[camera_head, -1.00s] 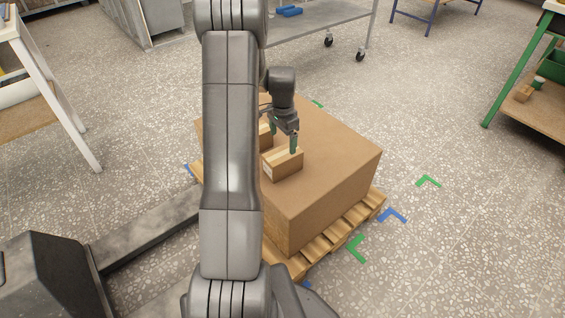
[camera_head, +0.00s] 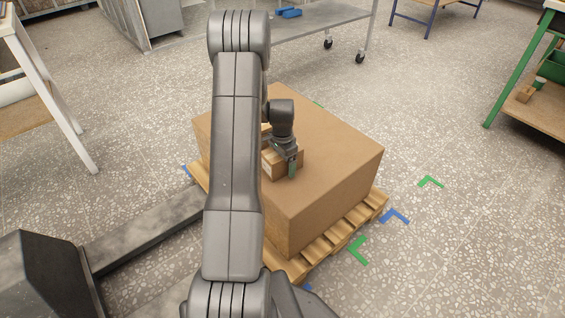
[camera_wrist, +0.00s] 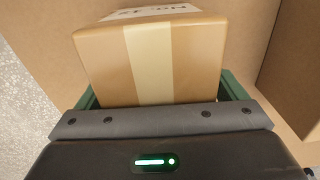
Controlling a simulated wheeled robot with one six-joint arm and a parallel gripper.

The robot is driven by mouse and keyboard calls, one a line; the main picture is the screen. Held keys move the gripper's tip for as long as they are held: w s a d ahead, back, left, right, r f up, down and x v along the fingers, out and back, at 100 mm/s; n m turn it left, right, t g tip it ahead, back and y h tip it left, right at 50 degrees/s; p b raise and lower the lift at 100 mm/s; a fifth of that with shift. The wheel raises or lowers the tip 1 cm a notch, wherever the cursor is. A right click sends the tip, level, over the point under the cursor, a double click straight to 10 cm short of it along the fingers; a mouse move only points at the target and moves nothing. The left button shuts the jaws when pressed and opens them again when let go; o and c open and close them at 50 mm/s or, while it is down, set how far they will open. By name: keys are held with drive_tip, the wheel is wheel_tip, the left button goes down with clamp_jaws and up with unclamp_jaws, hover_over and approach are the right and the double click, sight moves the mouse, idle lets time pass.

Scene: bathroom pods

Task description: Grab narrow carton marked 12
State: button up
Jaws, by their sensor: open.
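A small brown carton (camera_head: 287,160) with a pale tape strip sits on top of a large cardboard box (camera_head: 335,165). In the wrist view the carton (camera_wrist: 185,60) fills the space ahead of my gripper. A white label with dark print shows on it at the top edge, cut off and hard to read. My gripper (camera_head: 285,167) is low over the carton. In the wrist view my open gripper (camera_wrist: 163,92) has a green finger on each side of the carton. The fingers are partly hidden, and I cannot tell whether they touch it.
The large box stands on a wooden pallet (camera_head: 325,243). A brown upright surface (camera_wrist: 295,70) stands close on the right in the wrist view. My arm hides part of the box top. A metal trolley (camera_head: 320,20) stands behind, a green-legged bench (camera_head: 515,75) at right.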

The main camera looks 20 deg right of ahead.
drive_tip(key=shift+r, duration=0.1)
drive_tip(key=shift+c, duration=0.4)
drive_tip(key=c, duration=1.3)
